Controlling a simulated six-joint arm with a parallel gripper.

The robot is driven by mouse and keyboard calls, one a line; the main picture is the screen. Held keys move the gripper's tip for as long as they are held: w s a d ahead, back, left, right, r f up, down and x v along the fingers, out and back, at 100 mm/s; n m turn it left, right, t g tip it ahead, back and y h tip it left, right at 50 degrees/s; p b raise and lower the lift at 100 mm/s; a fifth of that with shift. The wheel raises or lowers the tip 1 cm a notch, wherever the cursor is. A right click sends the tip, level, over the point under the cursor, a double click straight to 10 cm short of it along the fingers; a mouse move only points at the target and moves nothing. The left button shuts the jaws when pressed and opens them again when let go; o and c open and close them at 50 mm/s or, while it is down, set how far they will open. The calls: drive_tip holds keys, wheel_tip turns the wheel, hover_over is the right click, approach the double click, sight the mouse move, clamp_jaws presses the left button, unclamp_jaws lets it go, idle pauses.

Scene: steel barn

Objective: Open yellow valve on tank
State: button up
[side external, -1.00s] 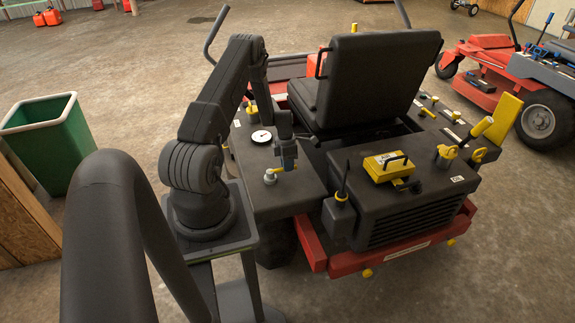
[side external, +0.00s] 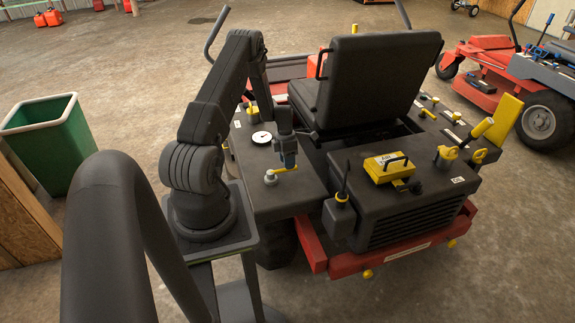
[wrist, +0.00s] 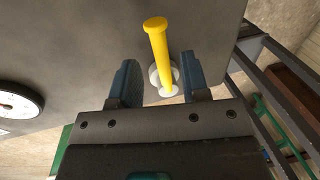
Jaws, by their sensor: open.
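The yellow valve handle (side external: 284,170) is a bar on a pale round base (side external: 271,178) on top of the dark tank (side external: 300,189), left of the seat. In the wrist view the yellow handle (wrist: 158,42) runs lengthwise between my gripper's two blue fingers, with its pale base (wrist: 169,80) under it. My gripper (wrist: 157,62) is open, one finger on each side of the handle, with a visible gap on both sides.
The black seat (side external: 368,75) stands close on the right. A yellow box (side external: 388,168) and a black lever (side external: 343,180) are further right.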

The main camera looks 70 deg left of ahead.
wheel_tip(320, 180, up, 12)
drive_tip(key=a, duration=0.2)
drive_tip(key=shift+a+f, duration=0.15)
drive_tip(key=shift+f, duration=0.05)
drive_tip(key=w+d+r+m+t+y, duration=0.1)
drive_tip(key=w+d+r+m, duration=0.2)
drive_tip(key=d+r+m, duration=0.7)
drive_tip(key=w+d+r+m+t+y, duration=0.1)
drive_tip(key=w+d+r+m+y, duration=0.15)
drive_tip(key=d+r+m, duration=0.7)
drive_tip(key=s+d+r+m+t, duration=0.1)
drive_tip(key=s+d+r+m, duration=0.2)
drive_tip(key=d, duration=0.4)
drive_tip(key=s+d+r+m+t+h, duration=0.1)
drive_tip(key=s+d+r+m, duration=0.2)
drive_tip(key=s+d+m, duration=0.3)
drive_tip(key=s+d+r+m+t, duration=0.1)
drive_tip(key=s+d+r+m, duration=0.2)
drive_tip(key=d+m, duration=0.4)
drive_tip(key=shift+s+d+m+t, duration=0.3)
drive_tip(key=shift+s+d+m, duration=0.05)
drive_tip(key=shift+s+d, duration=0.5)
drive_tip(key=shift+r, duration=0.1)
